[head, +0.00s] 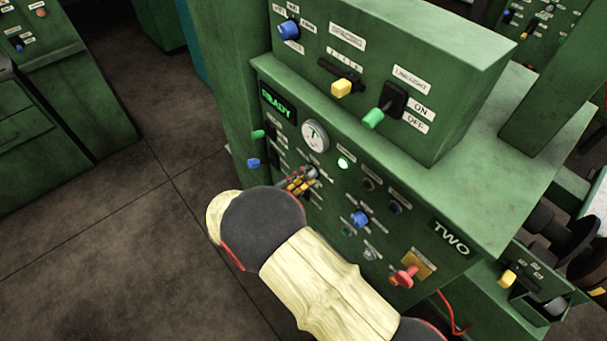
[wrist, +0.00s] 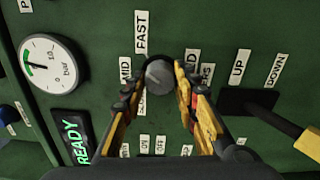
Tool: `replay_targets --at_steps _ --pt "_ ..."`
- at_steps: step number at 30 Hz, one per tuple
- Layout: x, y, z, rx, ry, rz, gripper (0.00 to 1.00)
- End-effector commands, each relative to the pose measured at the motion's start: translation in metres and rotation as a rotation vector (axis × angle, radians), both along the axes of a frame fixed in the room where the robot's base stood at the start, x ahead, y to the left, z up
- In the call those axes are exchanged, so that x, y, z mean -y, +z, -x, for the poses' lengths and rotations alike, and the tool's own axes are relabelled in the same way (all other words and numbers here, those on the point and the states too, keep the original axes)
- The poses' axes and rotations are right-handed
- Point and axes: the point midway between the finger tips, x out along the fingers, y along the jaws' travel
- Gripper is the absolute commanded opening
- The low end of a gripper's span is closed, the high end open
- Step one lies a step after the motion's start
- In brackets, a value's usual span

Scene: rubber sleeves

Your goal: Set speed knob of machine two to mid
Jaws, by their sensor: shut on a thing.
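Machine two (head: 480,180) is a green cabinet with a "TWO" plate (head: 452,238). Its speed knob (wrist: 158,74) is a small grey round knob in the wrist view, with "FAST" (wrist: 141,32), "MID" (wrist: 125,68) and a partly covered "SLOW" label beside it. My gripper (head: 303,181) reaches the panel below the gauge in the head view. In the wrist view its yellow fingers (wrist: 160,88) are on either side of the knob, shut on it. I cannot tell clearly which label the knob points to.
A round gauge (head: 315,135) and a lit green "READY" display (head: 276,104) are close to my gripper. A black lever with a yellow end (wrist: 308,145) sticks out at right in the wrist view. A blue knob (head: 359,218) and red switch (head: 404,276) are lower on the panel.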

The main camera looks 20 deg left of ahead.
Motion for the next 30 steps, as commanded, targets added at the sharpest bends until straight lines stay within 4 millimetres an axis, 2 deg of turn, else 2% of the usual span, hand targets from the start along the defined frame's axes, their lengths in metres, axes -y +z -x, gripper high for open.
replay_targets --at_steps 15,30 --pt "0.0008 -0.0008 0.0006 -0.199 0.0 0.378 0.04" --pt "0.0009 -0.0023 0.0007 -0.273 0.0 0.52 0.04"
